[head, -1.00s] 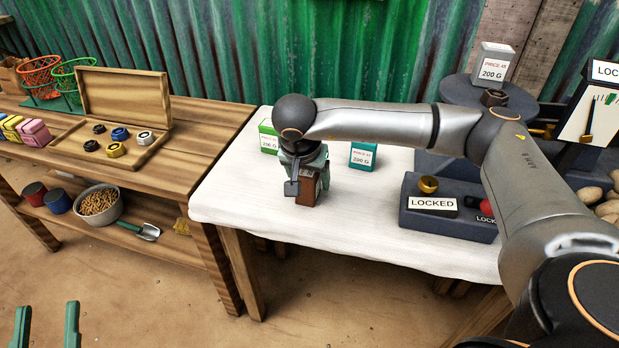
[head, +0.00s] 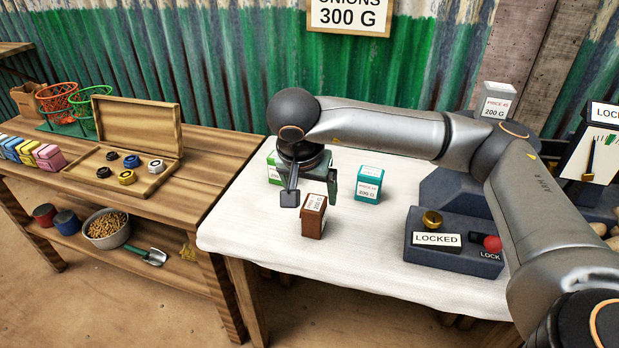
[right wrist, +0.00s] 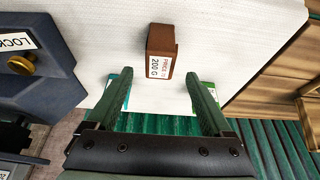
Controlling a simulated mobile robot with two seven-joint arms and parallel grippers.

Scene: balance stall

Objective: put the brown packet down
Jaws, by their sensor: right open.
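The brown packet (head: 313,217) stands upright on the white-covered table (head: 350,258), near its front edge. It also shows in the right wrist view (right wrist: 161,53), beyond the fingertips. My right gripper (head: 310,192) is open and empty, just behind and above the packet, apart from it. In the right wrist view its two fingers (right wrist: 158,80) are spread wide with nothing between them but the table and parts of other packets. My left gripper is not in view.
A green packet (head: 273,168) and a teal packet (head: 368,184) stand behind the brown one. A dark box with a LOCKED sign (head: 437,239) is to the right. A wooden bench (head: 200,190) with an open weight case adjoins on the left. The front table cloth is clear.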

